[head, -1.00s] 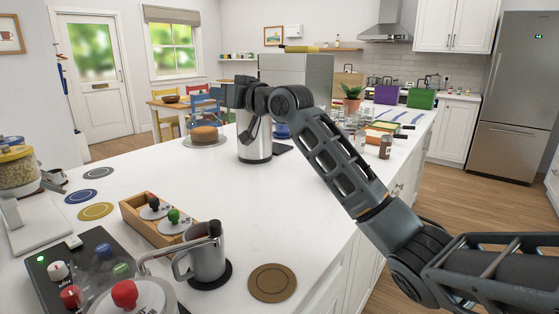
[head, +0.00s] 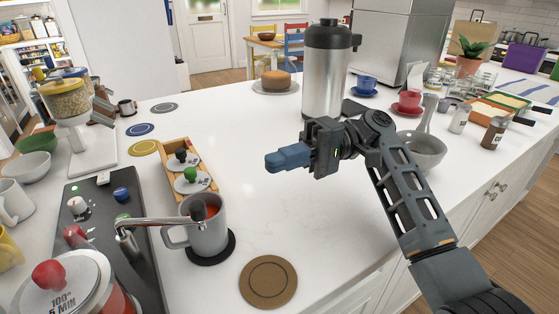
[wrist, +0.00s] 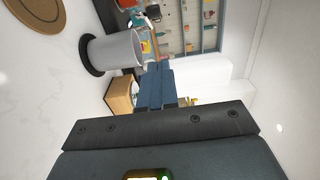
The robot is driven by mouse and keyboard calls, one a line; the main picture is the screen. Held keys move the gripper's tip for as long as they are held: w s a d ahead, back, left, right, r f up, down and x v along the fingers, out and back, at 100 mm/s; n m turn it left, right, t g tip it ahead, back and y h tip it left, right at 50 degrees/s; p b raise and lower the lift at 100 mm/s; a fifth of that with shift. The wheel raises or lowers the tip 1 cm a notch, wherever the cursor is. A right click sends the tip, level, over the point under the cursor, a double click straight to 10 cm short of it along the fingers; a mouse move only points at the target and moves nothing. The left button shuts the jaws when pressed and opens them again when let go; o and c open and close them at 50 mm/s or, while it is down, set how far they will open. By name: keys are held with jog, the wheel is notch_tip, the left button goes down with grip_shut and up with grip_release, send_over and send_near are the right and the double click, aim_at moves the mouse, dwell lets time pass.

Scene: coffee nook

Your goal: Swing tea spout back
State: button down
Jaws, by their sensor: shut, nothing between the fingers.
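The tea spout (head: 160,221), a thin metal tube, runs from beside the black machine rightward, its end over the grey mug (head: 208,238). Something red-orange shows inside the mug, partly hidden by the spout end. The mug stands upright on a black coaster (head: 228,250); it also shows in the wrist view (wrist: 118,50). A glass tea vessel with a red knob (head: 49,274) is at the lower left. My gripper (head: 274,162) is shut and empty, with blue fingers pointing left. It is above the counter, right of the mug and apart from the spout.
A wooden box (head: 198,201) with knobbed lids stands behind the mug. A tall steel flask (head: 323,80) stands behind my gripper, and a grey bowl (head: 424,153) to its right. A brown coaster (head: 268,281) lies in front; the counter centre is clear.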

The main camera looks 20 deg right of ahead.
jog(key=s+a+p, duration=0.2)
jog(key=s+a, duration=0.3)
jog(key=a, duration=0.4)
jog(key=shift+s+a+p, duration=0.25)
jog(key=shift+a+p, duration=0.15)
jog(key=shift+s, duration=0.15)
